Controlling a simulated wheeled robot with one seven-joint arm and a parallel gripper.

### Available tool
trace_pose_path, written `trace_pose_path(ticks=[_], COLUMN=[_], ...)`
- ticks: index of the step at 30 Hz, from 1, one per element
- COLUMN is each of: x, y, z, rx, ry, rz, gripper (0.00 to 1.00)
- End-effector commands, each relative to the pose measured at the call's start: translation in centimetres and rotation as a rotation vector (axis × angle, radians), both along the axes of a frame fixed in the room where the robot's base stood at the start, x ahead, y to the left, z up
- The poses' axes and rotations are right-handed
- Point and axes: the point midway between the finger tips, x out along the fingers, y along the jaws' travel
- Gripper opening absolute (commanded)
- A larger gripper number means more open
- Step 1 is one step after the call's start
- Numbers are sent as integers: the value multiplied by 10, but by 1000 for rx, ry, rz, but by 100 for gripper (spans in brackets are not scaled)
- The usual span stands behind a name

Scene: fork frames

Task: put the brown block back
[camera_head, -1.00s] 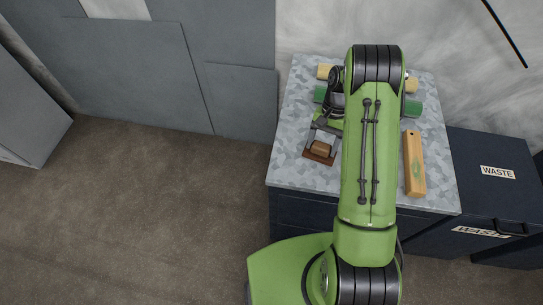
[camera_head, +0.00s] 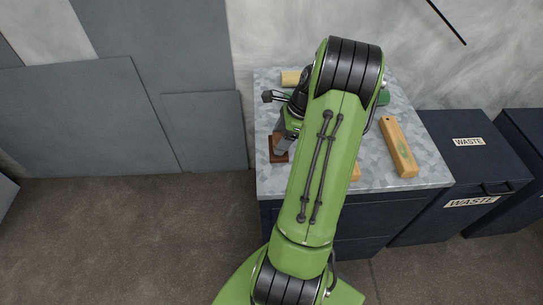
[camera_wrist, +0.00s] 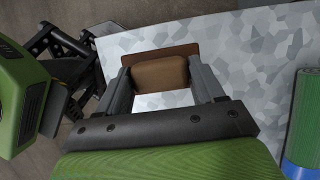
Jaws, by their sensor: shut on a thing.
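The brown block (camera_wrist: 160,72) sits between the two fingers of my gripper (camera_wrist: 162,82) in the wrist view, and the gripper is shut on it. A darker reddish-brown flat piece (camera_wrist: 190,50) shows just beyond and around the block. In the head view this flat piece (camera_head: 278,156) lies near the left edge of the grey patterned tabletop (camera_head: 375,172). My gripper (camera_head: 281,146) is over it there, and the block is hidden or too small to tell. I cannot tell whether the block touches the flat piece.
A pale wooden bar (camera_head: 398,148) lies on the right of the table. A yellowish piece (camera_head: 290,78) and a green roller (camera_head: 384,97) are at the back, partly hidden by my arm. Another wooden piece (camera_head: 355,172) peeks out beside my arm. Dark waste bins (camera_head: 470,160) stand at the right.

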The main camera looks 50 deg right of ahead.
Motion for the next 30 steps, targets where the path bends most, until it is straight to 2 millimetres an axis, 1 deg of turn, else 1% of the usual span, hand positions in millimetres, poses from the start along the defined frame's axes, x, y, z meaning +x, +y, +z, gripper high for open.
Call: trace_pose_path(ticks=[1, 4, 6, 8, 15, 18, 19, 23, 30], x=[1, 1, 1, 1, 1, 1, 1, 1, 1], y=[1, 1, 1, 1, 0, 0, 0, 0, 0], z=[-12, -30, -46, -54, -54, -57, -57, -56, -56], rx=[1, 1, 2, 1, -3, -1, -1, -1, -1], ry=[0, 0, 1, 0, -1, -1, -1, -1, -1], rz=[1, 4, 3, 4, 4, 5, 5, 5, 5], gripper=[29, 29, 29, 29, 29, 29, 72, 92, 93])
